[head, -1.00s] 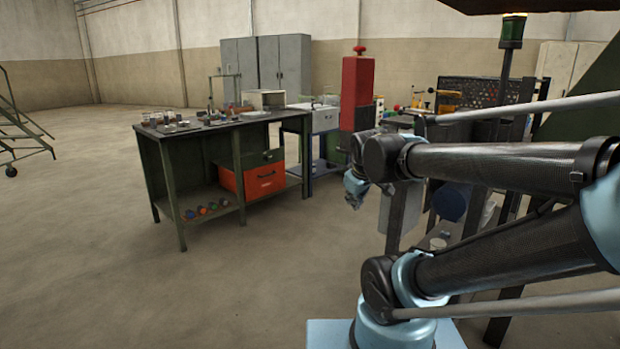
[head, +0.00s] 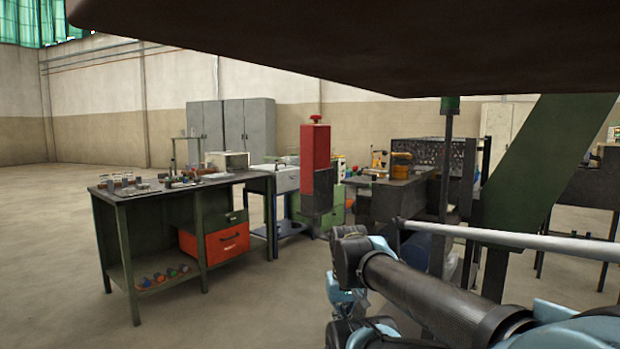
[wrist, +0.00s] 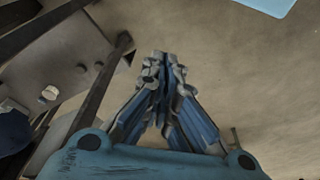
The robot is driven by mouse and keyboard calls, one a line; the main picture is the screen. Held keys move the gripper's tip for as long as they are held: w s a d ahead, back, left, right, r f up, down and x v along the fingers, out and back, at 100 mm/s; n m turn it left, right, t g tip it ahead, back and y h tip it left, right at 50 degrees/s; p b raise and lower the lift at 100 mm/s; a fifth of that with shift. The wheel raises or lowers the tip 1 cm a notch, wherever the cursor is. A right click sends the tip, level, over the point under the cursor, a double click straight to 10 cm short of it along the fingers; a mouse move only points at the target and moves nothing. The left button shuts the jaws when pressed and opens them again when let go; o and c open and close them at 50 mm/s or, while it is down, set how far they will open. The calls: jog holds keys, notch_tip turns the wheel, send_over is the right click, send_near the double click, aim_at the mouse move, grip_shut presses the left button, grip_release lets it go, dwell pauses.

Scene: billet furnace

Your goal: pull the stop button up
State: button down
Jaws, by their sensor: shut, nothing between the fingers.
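The stop button (head: 316,119) is a red mushroom knob on top of a tall red box (head: 315,155) on a dark pedestal, seen in the head view beyond my arm. It stands clear of my gripper. In the wrist view my gripper (wrist: 163,60) has its fingers together over bare floor, with nothing held. In the head view only a light-blue part near my arm's end shows low in the middle, and the fingertips cannot be made out. The button does not show in the wrist view.
A green workbench (head: 170,190) with small items and an orange drawer (head: 222,243) stands left. Dark benches (head: 405,195) stand behind my arm. A dark overhead panel (head: 350,40) and a slanted green post (head: 545,170) crowd the upper right. Floor at left is open.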

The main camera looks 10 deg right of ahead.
jog(key=shift+w+f, duration=0.2)
jog(key=shift+w, duration=0.25)
jog(key=c, duration=2.3)
grip_release()
